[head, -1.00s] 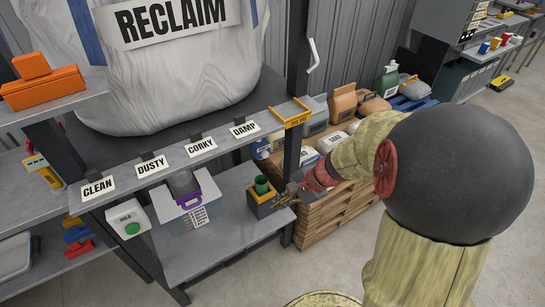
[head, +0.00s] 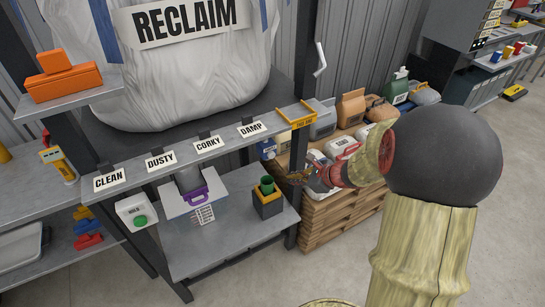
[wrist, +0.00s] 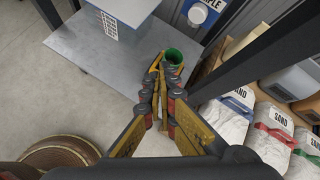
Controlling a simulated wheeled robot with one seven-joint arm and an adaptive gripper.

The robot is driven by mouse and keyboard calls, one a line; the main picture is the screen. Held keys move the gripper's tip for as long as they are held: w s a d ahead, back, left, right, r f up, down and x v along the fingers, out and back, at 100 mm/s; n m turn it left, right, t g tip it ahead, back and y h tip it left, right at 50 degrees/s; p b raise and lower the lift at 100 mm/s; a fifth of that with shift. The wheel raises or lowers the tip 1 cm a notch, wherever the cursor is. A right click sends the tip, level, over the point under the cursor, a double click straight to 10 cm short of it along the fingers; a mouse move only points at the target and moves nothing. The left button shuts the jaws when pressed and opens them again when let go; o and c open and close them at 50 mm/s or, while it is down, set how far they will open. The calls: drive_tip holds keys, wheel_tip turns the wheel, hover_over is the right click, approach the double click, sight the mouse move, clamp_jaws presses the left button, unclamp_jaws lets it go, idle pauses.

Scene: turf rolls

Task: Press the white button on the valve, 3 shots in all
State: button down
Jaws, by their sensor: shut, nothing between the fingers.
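In the wrist view, a round white button (wrist: 196,15) sits on a blue unit with a white label (wrist: 207,4), partly cut off at the top edge; the label ends in "PLE". In the head view a small blue and white thing (head: 266,148) shows behind the shelf edge, too small to read.
A dark post (head: 303,70) stands beside my gripper. Sand bags on a pallet (head: 340,210) are to its right. The lower shelf (head: 225,250) is bare in front.

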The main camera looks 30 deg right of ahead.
drive_tip(key=w, duration=0.8)
drive_tip(key=shift+w+a+p, duration=0.2)
drive_tip(key=shift+w+p, duration=0.1)
drive_tip(key=shift+w, duration=0.05)
drive_tip(key=shift+w, duration=0.1)
idle(1.2)
drive_tip(key=shift+w, duration=0.3)
drive_tip(key=shift+w, duration=0.55)
idle(1.2)
drive_tip(key=shift+s, duration=0.95)
drive_tip(key=shift+s+d+b, duration=0.1)
drive_tip(key=shift+s+b, duration=0.35)
drive_tip(key=shift+s, duration=2.05)
